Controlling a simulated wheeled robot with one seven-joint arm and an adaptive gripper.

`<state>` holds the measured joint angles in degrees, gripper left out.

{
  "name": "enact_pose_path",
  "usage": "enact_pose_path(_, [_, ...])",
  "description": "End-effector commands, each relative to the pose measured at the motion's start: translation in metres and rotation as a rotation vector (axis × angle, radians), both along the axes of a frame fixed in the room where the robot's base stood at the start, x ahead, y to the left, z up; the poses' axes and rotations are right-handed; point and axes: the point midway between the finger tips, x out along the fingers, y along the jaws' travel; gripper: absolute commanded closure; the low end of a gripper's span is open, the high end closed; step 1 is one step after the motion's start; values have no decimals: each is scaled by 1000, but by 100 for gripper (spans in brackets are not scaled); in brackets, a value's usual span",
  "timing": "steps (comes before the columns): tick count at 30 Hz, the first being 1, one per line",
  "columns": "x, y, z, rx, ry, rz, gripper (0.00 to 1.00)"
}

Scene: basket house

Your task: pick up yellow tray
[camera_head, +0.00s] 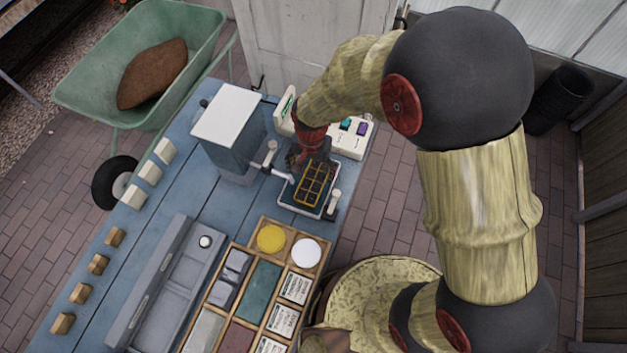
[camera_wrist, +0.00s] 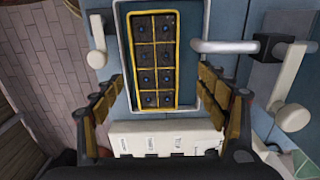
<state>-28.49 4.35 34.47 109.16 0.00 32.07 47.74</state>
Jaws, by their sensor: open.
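In the head view my gripper (camera_head: 309,152) is above the tray's far end, partly hidden by my wrist.
A grey box-like stand with a white top (camera_head: 228,115) and a pipe (camera_head: 276,173) is left of the basin. A white box with coloured buttons (camera_head: 352,136) is behind. A wooden organiser (camera_head: 259,250) lies in front. A green wheelbarrow (camera_head: 140,70) stands back left.

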Motion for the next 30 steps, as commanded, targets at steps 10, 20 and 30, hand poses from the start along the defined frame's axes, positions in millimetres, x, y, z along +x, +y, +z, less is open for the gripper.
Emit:
enact_pose_path(10, [-4,-5,-42,-1,1,0,26])
enact_pose_path(20, [-3,-5,-51,1,-1,1,26])
enact_pose_path(30, [-3,-5,-51,1,-1,1,46])
